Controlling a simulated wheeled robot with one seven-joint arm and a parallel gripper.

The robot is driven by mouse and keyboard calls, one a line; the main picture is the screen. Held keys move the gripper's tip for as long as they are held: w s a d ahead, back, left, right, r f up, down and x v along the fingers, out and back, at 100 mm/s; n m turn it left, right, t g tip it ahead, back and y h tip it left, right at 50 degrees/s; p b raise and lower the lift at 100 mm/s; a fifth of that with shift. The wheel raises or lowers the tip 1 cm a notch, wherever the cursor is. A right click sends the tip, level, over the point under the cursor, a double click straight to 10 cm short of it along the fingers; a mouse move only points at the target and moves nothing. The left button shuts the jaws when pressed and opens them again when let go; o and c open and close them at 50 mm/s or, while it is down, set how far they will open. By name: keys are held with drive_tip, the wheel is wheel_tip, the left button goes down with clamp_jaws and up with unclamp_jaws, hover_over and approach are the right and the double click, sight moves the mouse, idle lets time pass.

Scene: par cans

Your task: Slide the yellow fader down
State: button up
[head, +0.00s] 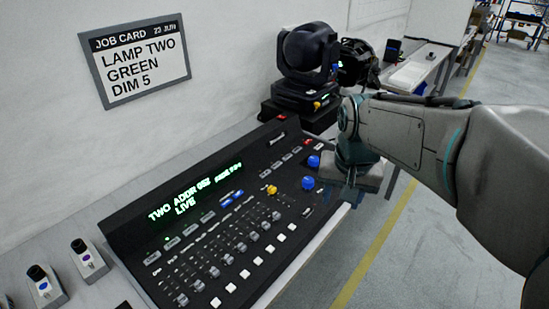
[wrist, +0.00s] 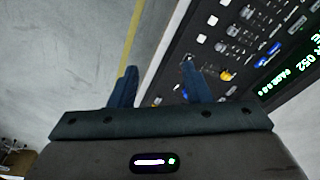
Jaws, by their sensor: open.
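The yellow fader knob (head: 271,190) sits on the black lighting console (head: 128,234), at the upper right end of the row of grey faders. It also shows in the wrist view as a yellow cap (wrist: 225,75), just right of the right fingertip. My gripper (wrist: 160,80) is open, with two dark blue fingers apart and nothing between them. The right finger is over the console's edge area, and the left finger is over the floor. In the head view my gripper (head: 358,182) is right of the yellow knob and the blue knobs, apart from the fader; its fingers are hard to see.
Blue knobs (head: 308,183) stand between the yellow fader and my gripper. Grey fader caps (head: 214,271) and white buttons (head: 257,260) lie nearby. A moving-head lamp (head: 308,55) stands behind the console. A job card (head: 135,60) hangs on the wall. Open floor (head: 430,250) lies right.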

drive_tip(key=w+a+m+g, duration=0.1)
drive_tip(key=w+a, duration=0.2)
drive_tip(key=w, duration=0.4)
drive_tip(key=w+a+m, duration=0.1)
drive_tip(key=w+a, duration=0.3)
drive_tip(key=w, duration=0.2)
drive_tip(key=m+g, duration=0.1)
drive_tip(key=m, duration=0.2)
hover_over(272, 188)
wheel_tip(272, 188, down, 5)
wheel_tip(272, 188, down, 14)
drive_tip(key=shift+w+f+p, duration=0.1)
drive_tip(key=shift+p, duration=0.5)
